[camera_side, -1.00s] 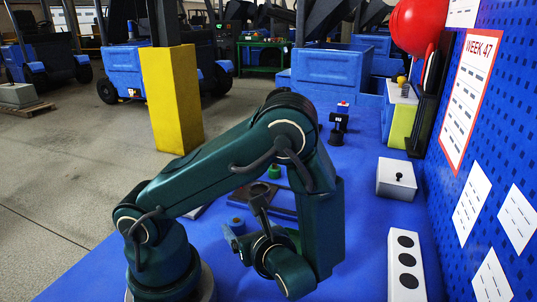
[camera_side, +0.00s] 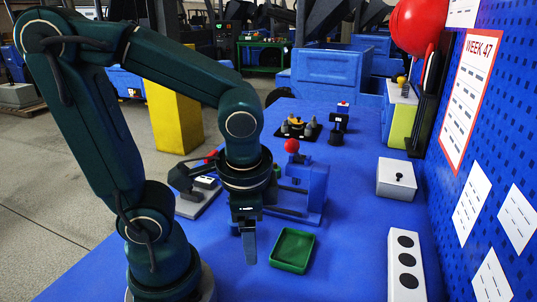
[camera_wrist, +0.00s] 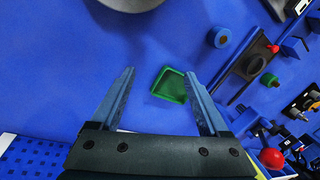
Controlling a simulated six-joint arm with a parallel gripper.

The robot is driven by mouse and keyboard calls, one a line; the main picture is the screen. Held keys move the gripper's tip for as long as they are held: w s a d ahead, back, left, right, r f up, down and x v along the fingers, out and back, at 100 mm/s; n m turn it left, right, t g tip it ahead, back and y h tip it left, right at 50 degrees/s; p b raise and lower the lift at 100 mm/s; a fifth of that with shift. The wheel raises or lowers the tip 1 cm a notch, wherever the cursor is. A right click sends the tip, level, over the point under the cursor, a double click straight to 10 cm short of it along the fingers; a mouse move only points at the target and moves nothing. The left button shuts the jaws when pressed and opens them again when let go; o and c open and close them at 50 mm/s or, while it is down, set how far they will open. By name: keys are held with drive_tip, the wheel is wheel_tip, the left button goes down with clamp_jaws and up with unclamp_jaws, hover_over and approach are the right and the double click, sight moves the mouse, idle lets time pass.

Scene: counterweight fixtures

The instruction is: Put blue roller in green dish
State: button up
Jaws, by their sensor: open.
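The green dish (camera_side: 292,250) is a shallow square tray on the blue table, to the right of my gripper (camera_side: 250,260) in the side view. It looks empty. In the wrist view the dish (camera_wrist: 169,97) shows below and between the fingers of my gripper (camera_wrist: 160,73). My gripper is open and empty, pointing down above the table. The blue roller (camera_wrist: 220,37) is a short blue cylinder with a brownish centre, on the table up and right of the dish in the wrist view. In the side view it is mostly hidden behind my gripper.
A blue fixture with a dark rail (camera_wrist: 245,65) and a red-knobbed lever (camera_side: 291,146) stand beyond the dish. A white box with black discs (camera_side: 405,265) and a white switch box (camera_side: 396,180) line the right side. The table between dish and these boxes is clear.

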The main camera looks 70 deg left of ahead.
drive_tip(key=r+n+t, duration=0.1)
drive_tip(key=w+d+r+n+t+h, duration=0.1)
drive_tip(key=r+n+t, duration=0.1)
drive_tip(key=r, duration=0.1)
drive_tip(key=shift+w+d+t+h, duration=0.25)
drive_tip(key=shift+d+t+h, duration=0.05)
drive_tip(key=shift+d+h, duration=0.1)
drive_tip(key=shift+o, duration=0.5)
drive_tip(key=shift+w+d+r+n+t, duration=0.15)
drive_tip(key=shift+w+r+n+t, duration=0.05)
drive_tip(key=shift+r+n+t, duration=0.3)
